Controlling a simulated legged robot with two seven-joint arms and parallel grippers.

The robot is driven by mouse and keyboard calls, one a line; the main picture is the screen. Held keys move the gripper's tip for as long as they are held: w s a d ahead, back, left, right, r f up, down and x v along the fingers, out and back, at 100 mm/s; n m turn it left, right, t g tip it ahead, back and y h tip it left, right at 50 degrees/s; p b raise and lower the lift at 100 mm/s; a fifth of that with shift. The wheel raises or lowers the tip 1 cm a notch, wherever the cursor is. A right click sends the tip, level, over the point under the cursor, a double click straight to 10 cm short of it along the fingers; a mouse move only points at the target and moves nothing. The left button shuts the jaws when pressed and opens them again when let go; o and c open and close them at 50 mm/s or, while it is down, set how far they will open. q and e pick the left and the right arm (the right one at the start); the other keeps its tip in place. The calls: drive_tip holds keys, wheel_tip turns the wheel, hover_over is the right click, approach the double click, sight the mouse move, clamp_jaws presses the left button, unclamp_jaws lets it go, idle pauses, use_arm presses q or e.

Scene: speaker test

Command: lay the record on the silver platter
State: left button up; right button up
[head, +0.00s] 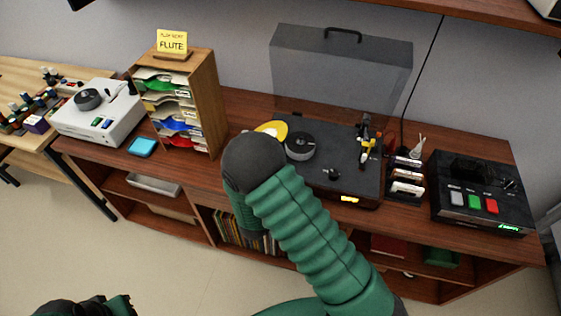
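A yellow disc with a pale centre (273,129), which looks like the record, shows at the left of the black turntable (335,171). My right arm hides part of it, and I cannot tell whether it is held or resting. The turntable's round platter (299,147) has a dark top and a silver side, and no yellow disc covers it. My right arm comes in from the lower right and bends in front of the cabinet; its gripper is hidden. The dark green end of my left arm, with its gripper (85,306), is cut off at the bottom left, far from the turntable.
The clear lid (340,75) stands raised. The tonearm (365,146) is at the platter's right. A wooden sorter (207,105) and white player (100,120) stand left; a card rack (405,180) and black button box (480,190) stand right. A blue square (142,147) lies near the front edge.

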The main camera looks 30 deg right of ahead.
drive_tip(key=shift+a, duration=0.15)
drive_tip(key=shift+a+r, duration=0.1)
drive_tip(key=shift+c, duration=1.1)
drive_tip(key=shift+d, duration=0.35)
clamp_jaws()
drive_tip(key=shift+a, duration=0.25)
drive_tip(key=shift+d, duration=0.15)
drive_tip(key=shift+r+p, duration=0.25)
drive_tip(key=shift+p, duration=0.3)
drive_tip(key=shift+f, duration=0.2)
drive_tip(key=shift+o, duration=1.1)
unclamp_jaws()
